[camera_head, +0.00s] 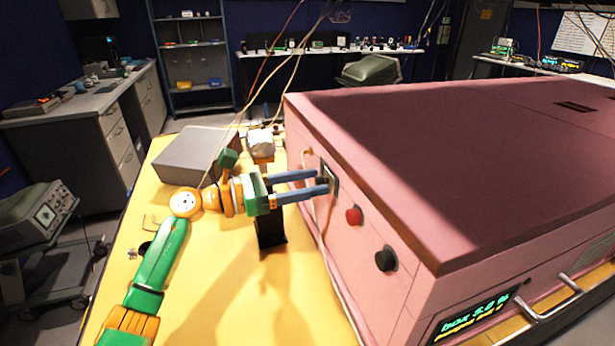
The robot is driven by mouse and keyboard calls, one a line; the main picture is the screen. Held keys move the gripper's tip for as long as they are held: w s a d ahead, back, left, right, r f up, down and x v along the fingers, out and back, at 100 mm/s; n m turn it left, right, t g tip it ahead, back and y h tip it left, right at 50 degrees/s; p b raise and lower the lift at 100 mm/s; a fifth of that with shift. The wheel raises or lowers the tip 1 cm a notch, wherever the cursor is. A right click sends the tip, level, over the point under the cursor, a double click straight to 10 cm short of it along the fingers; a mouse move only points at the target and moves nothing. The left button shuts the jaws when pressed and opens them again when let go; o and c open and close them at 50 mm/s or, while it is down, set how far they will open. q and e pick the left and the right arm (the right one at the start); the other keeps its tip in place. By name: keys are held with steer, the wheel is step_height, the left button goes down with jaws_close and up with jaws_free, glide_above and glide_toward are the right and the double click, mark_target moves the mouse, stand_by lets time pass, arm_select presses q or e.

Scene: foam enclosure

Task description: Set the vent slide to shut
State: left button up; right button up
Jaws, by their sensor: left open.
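The large pink foam enclosure (455,150) stands on the yellow table. On its left side wall, towards the far end, is a small dark plate with a light part (333,176), which looks like the vent slide. My left gripper (321,182) is open, its two blue fingers reaching right to this plate. The fingers partly cover the plate, so the slide's position and any contact cannot be told. A green-lit display (475,319) on the front reads "box 5.0 %", with a less legible yellow line below. My right gripper is not in view.
On the same wall, nearer me, are a red button (354,215) and a black knob (386,260). A metal handle (548,306) is on the front. A grey box (196,152) lies behind my left arm. A dark stand (270,232) is below the gripper. Cables hang nearby.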

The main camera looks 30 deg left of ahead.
arm_select(q)
steer(key=shift+s, duration=0.15)
steer(key=c, duration=0.5)
steer(key=shift+r, duration=0.1)
jaws_close()
stand_by(0.5)
